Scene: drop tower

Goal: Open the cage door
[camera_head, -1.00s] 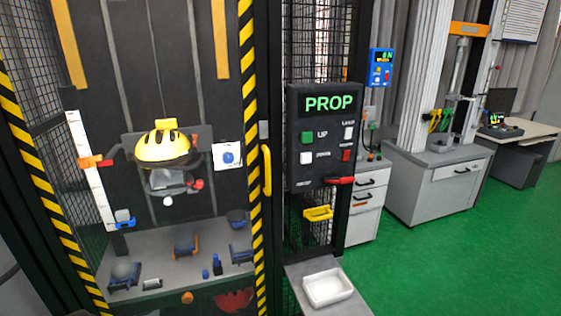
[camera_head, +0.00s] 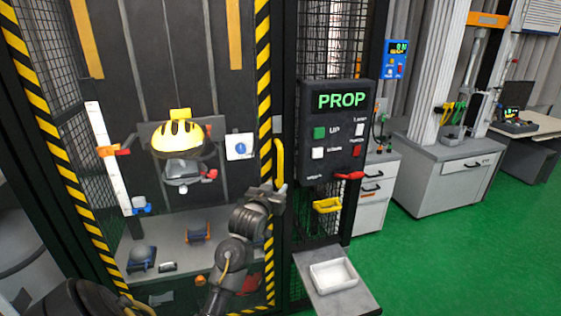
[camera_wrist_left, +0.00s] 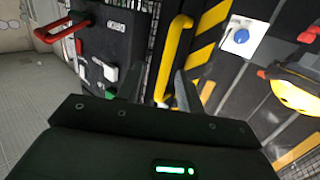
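The cage door (camera_head: 262,95) has black and yellow striped edges and looks closed. Its yellow handle (camera_head: 280,158) stands upright on the right side of the door. My left gripper (camera_head: 281,190) is at the lower end of the handle. In the left wrist view, the handle (camera_wrist_left: 175,52) runs between the two spread fingers of the left gripper (camera_wrist_left: 158,86). The fingers look open, with gaps to the handle; I cannot tell how deep it sits between them. My right gripper is not in view.
A control box (camera_head: 340,125) reading PROP, with a red lever (camera_head: 349,175), is right of the handle. Below it are a yellow bracket (camera_head: 327,205) and a white tray (camera_head: 333,275) on a shelf. A yellow helmet (camera_head: 178,135) hangs inside the cage. Green floor at right is clear.

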